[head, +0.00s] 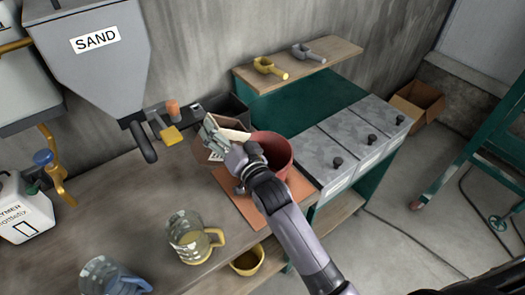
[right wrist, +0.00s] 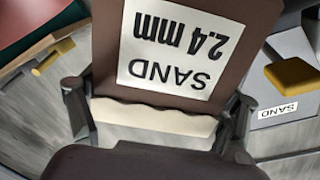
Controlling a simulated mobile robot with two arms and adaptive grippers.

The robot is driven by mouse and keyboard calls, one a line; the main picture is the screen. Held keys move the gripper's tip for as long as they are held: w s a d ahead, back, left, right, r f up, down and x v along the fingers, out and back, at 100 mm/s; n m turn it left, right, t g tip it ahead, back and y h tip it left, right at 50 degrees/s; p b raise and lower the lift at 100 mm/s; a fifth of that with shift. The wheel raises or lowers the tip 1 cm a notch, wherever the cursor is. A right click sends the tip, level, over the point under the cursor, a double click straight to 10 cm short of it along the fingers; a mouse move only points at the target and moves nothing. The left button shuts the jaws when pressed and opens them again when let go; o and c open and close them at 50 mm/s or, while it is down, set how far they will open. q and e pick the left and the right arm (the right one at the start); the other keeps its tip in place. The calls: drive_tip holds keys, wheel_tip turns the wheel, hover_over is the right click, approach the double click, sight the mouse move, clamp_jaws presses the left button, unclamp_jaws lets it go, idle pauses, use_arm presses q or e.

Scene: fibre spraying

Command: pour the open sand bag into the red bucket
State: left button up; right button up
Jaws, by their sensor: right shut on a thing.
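The sand bag is brown with a white "SAND 2.4 mm" label and a cream edge. It fills the middle of the right wrist view (right wrist: 105,45), where its label is upside down. In the head view the bag (head: 201,150) is partly hidden by my right gripper (head: 222,140). That gripper is shut on the bag, with a finger at each side of it in the wrist view. The red bucket (head: 279,150) stands just right of the gripper, its front partly hidden by my wrist. The bag's mouth and the bucket's inside cannot be made out clearly. My left gripper is not in view.
The bucket stands on an orange-brown mat (head: 247,207). A dark bin (head: 232,110) is behind the bag. The grey SAND hopper (head: 95,60) hangs at upper left. Glass jugs (head: 187,236) stand at the front. Lidded grey bins (head: 345,150) are to the right.

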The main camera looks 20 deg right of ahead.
sight(244, 128)
drive_tip(key=shift+d+f+m+b, duration=0.1)
drive_tip(key=shift+d+m+b, duration=0.25)
drive_tip(key=shift+m+b, duration=0.3)
drive_tip(key=shift+w+d+f+m+b, duration=0.1)
drive_tip(key=shift+f+m+b, duration=0.15)
drive_tip(key=shift+m+b, duration=0.35)
drive_tip(key=shift+d+f+m+b, duration=0.15)
drive_tip(key=shift+f+m+b, duration=0.1)
drive_tip(key=shift+m+b, duration=0.35)
drive_tip(key=shift+w+d+f+m+b, duration=0.1)
drive_tip(key=shift+f+m+b, duration=0.15)
drive_tip(key=shift+m+b, duration=0.35)
idle(0.9)
drive_tip(key=shift+d+r+m, duration=0.3)
drive_tip(key=shift+r+m, duration=0.05)
drive_tip(key=shift+m, duration=0.7)
drive_tip(key=shift+w+d+f+m, duration=0.15)
drive_tip(key=shift+d+f+m, duration=0.1)
drive_tip(key=shift+d+m, duration=0.2)
drive_tip(key=shift+w+d+f+m, duration=0.2)
drive_tip(key=shift+d+m, duration=0.15)
drive_tip(key=shift+d, duration=0.2)
idle(0.5)
drive_tip(key=shift+w+d+r+m+p, duration=0.15)
drive_tip(key=shift+d+m+p, duration=0.15)
drive_tip(key=shift+m+p, duration=0.35)
drive_tip(key=shift+s+d+r+m+p, duration=0.15)
drive_tip(key=shift+d+m+p, duration=0.1)
drive_tip(key=shift+m+p, duration=0.4)
idle(0.8)
